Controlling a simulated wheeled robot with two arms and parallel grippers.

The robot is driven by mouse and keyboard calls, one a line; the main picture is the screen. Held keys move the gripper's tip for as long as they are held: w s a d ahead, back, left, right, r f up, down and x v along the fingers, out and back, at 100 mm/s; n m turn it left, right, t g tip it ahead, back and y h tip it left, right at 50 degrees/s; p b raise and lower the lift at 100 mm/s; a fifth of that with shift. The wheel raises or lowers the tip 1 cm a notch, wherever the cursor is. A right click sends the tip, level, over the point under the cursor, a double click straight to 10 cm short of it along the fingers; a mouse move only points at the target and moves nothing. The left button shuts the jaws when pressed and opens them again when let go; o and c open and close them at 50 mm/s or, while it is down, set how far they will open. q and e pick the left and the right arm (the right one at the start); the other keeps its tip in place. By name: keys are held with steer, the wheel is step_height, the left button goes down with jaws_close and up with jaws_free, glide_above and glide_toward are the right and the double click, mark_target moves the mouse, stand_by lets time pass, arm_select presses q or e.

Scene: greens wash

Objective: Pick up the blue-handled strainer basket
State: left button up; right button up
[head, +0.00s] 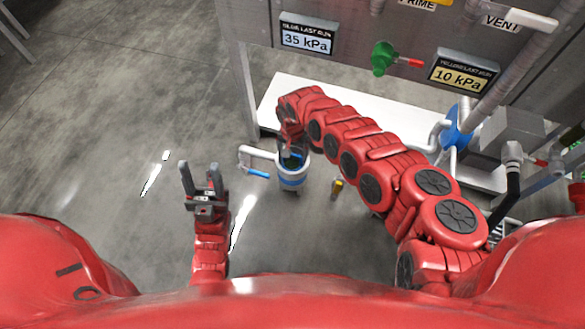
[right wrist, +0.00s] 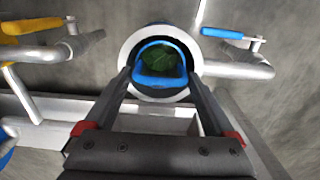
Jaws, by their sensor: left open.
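The strainer basket (right wrist: 160,82) has a blue rim or handle and holds green leaves. It sits inside the round mouth of a white vessel (right wrist: 128,50), seen from above in the right wrist view. In the head view the vessel (head: 292,183) has a blue band, and my right gripper (head: 291,143) partly hides the basket inside it. In the right wrist view my right gripper (right wrist: 160,76) is open, its fingers spread on both sides of the blue part with nothing clearly clamped. My left gripper (head: 201,166) is open and empty, apart to the left of the vessel.
A pipe (head: 257,153) with a blue lever (head: 259,174) joins the vessel's left side. A yellow-handled valve (right wrist: 33,26) is beside it in the right wrist view. A white bench (head: 270,104) stands behind, below gauge panels (head: 307,38). The floor at left is clear.

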jaws_close()
stand_by(0.3)
